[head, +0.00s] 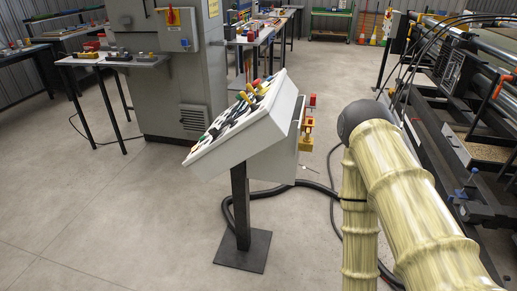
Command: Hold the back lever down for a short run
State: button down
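A slanted white control console (285,97) stands on a dark post in the middle of the head view. Several small levers with coloured handles rise from its sloping panel, bunched toward the upper end. A yellow-handled lever (245,97) stands among them, and another handle (268,79) is close to the top edge. I cannot tell for certain which one is the back lever, or whether any is pressed down. My arm's pale ribbed links fill the lower right, to the right of the console. My gripper is out of view.
A dark floor plate (243,252) carries the post, and a black cable (290,186) runs over the floor beside it. A large machine (465,120) lies along the right. A grey cabinet (175,75) and work tables (110,60) stand behind. The left floor is clear.

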aim_at(249, 86)
jog(key=k, duration=1.35)
jog(key=u, duration=0.35)
jog(key=i, duration=0.35)
jog(key=u, duration=0.65)
jog(key=i, duration=1.25)
jog(key=z, duration=0.95)
